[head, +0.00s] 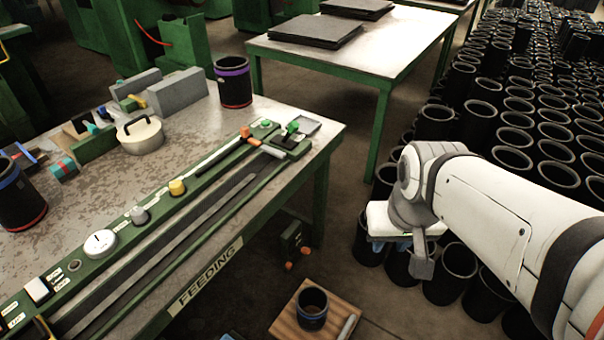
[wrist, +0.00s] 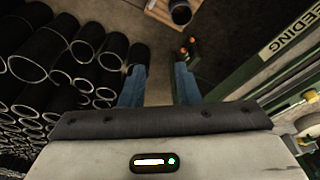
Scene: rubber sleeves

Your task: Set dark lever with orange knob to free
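On the green control rail along the bench's front, a dark bar (head: 218,155) runs up to an orange knob (head: 245,132); this looks like the dark lever. A second orange knob (head: 255,142) sits beside it, at the end of a pale rod (head: 272,151). I cannot read any label marking free. My gripper (head: 390,246) is well right of the bench, above the black sleeves and apart from the lever. In the wrist view its two blue fingers (wrist: 158,88) stand apart with nothing between them. The lever is not identifiable in the wrist view.
The rail also carries a white dial (head: 100,243), a yellow knob (head: 177,187) and a grey knob (head: 139,215). A green box (head: 291,240) with orange knobs is below the bench end. Black sleeves (head: 515,140) crowd the right.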

